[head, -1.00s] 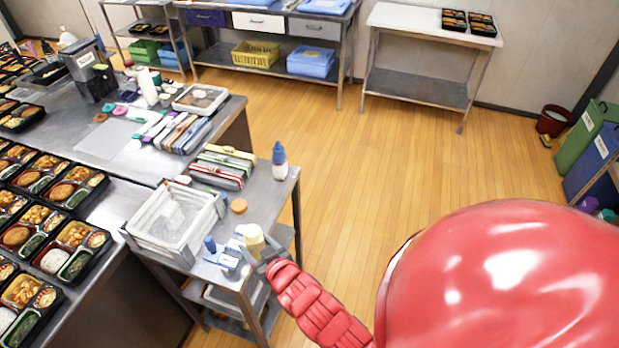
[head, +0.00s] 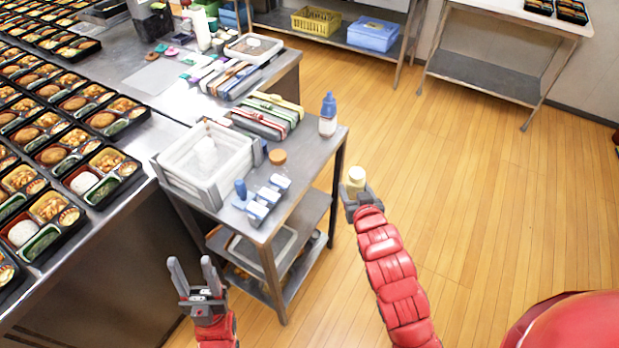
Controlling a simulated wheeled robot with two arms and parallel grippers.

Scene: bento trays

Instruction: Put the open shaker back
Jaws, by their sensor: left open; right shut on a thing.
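My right gripper (head: 360,200) is shut on a small cream shaker (head: 356,177) and holds it roughly upright. In the head view the shaker appears over the floor, to the right of the small metal cart (head: 305,178). The gripper hides its lower part. Its top is pale, and I cannot make out its opening. A round brown piece, perhaps a lid (head: 277,157), lies on the cart top. My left gripper (head: 192,263) is open and empty, in front of the cart's near left side, with its fingers pointing up.
The cart also carries a white bin (head: 197,190), small blue-and-white items (head: 262,205), a blue-capped bottle (head: 328,122) and strapped boxes (head: 268,118). Counters with many bento trays (head: 82,182) stand at left. The wooden floor (head: 470,190) at right is clear.

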